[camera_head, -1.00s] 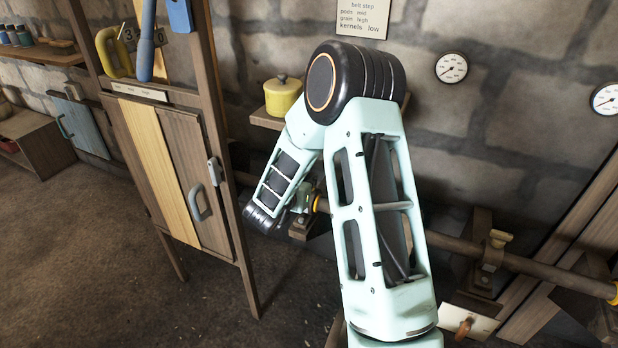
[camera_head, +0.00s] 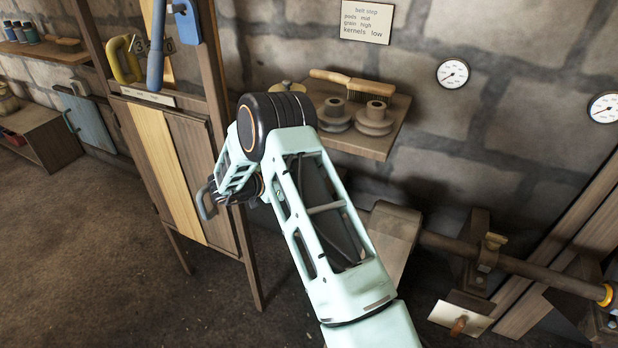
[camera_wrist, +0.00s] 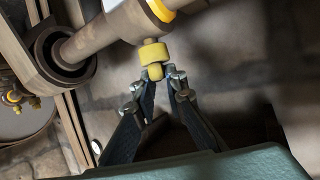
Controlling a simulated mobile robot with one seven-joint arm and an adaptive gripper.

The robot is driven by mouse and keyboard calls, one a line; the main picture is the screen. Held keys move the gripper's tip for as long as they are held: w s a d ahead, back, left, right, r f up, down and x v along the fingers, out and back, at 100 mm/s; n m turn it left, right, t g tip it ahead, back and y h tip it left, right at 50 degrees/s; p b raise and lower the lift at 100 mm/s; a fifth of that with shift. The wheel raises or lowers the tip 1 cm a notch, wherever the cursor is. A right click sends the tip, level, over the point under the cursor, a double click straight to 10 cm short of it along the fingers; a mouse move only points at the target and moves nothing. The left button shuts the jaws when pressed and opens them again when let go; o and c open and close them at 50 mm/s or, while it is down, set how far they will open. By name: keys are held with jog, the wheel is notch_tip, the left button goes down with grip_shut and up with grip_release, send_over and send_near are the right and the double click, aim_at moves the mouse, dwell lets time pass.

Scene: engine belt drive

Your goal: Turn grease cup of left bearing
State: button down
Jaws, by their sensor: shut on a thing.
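The yellow grease cup (camera_wrist: 154,53) sits on the left bearing's housing in the wrist view, close to a yellow ring (camera_wrist: 161,9) on the shaft (camera_wrist: 100,32). My gripper (camera_wrist: 164,76) is shut on the cup's narrow knob end, its fingertips on either side of it. In the head view my arm hides the left bearing, its cup and my fingertips.
A wide pulley (camera_head: 393,235) is on the shaft right of my arm. A wall shelf (camera_head: 372,142) with spools and a brush is above. A wooden cabinet (camera_head: 195,165) stands close at the left. Open floor lies in front of the cabinet.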

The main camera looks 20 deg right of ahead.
jog(key=shift+f, duration=0.2)
jog(key=c, duration=2)
grip_release()
jog(key=shift+o, duration=0.2)
jog(key=shift+r, duration=0.1)
jog(key=v, duration=1.2)
